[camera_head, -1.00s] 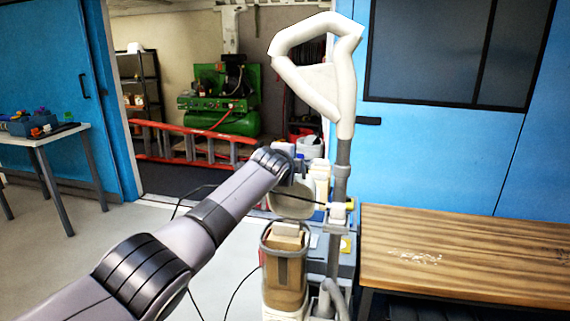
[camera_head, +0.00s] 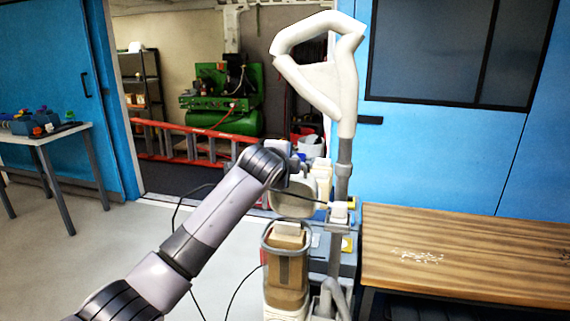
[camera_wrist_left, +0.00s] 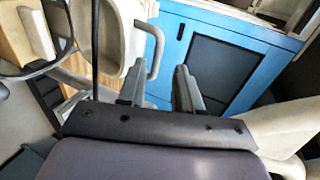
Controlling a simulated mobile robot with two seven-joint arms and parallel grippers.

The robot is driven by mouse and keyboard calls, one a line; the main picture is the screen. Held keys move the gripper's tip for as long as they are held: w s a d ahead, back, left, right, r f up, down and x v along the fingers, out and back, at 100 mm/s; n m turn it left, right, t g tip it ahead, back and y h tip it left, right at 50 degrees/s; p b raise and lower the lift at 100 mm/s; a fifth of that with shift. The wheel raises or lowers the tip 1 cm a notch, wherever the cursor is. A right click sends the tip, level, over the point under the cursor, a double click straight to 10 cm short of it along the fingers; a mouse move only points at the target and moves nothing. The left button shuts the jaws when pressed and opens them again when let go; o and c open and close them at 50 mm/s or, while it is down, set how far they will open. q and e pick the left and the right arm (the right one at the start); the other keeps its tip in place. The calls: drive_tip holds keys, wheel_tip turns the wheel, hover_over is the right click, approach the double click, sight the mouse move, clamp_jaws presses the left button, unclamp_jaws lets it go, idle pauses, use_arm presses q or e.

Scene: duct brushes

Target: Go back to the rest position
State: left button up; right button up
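My left arm comes in from the lower left of the head view, and its wrist (camera_head: 262,166) is just left of the upright cleaner's pole. The fingers are hidden behind the wrist there. In the left wrist view my left gripper (camera_wrist_left: 158,88) is open, with a clear gap and nothing between its fingers. My right gripper is in neither view. The upright cleaner, with a white loop handle (camera_head: 345,85) and a brown canister (camera_head: 286,270), stands in front of the arm's end.
A wooden bench (camera_head: 480,255) with white crumbs on it is at the right. A trolley with bottles (camera_head: 322,175) stands behind the cleaner. A dark cable hangs near my arm. A small table (camera_head: 45,138) is at the far left. Open floor (camera_head: 100,235) lies left of my arm.

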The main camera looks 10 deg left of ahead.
use_arm(q)
drive_tip(key=shift+s+r, duration=0.15)
drive_tip(key=shift+s, duration=0.25)
drive_tip(key=s+a+f+n+g, duration=0.2)
drive_tip(key=s+f+n+g, duration=0.15)
drive_tip(key=s+f, duration=0.75)
drive_tip(key=s+a+f+n+g, duration=0.2)
drive_tip(key=s+f+n, duration=0.3)
drive_tip(key=s+f, duration=0.65)
drive_tip(key=s+a+f+n+g, duration=0.2)
drive_tip(key=s+a+n, duration=0.1)
drive_tip(key=s, duration=0.6)
drive_tip(key=s+a+f+n+g+y, duration=0.1)
drive_tip(key=s+a+f+n, duration=0.15)
drive_tip(key=s, duration=0.65)
drive_tip(key=s+a+f+n+g, duration=0.2)
drive_tip(key=s+a+n, duration=0.1)
drive_tip(key=s, duration=0.6)
drive_tip(key=w+d+f+t+h, duration=0.2)
drive_tip(key=w+d+f+t, duration=0.1)
drive_tip(key=w+f+t, duration=0.4)
wheel_tip(320, 180, down, 2)
drive_tip(key=shift+d+f, duration=0.15)
drive_tip(key=shift+f, duration=0.05)
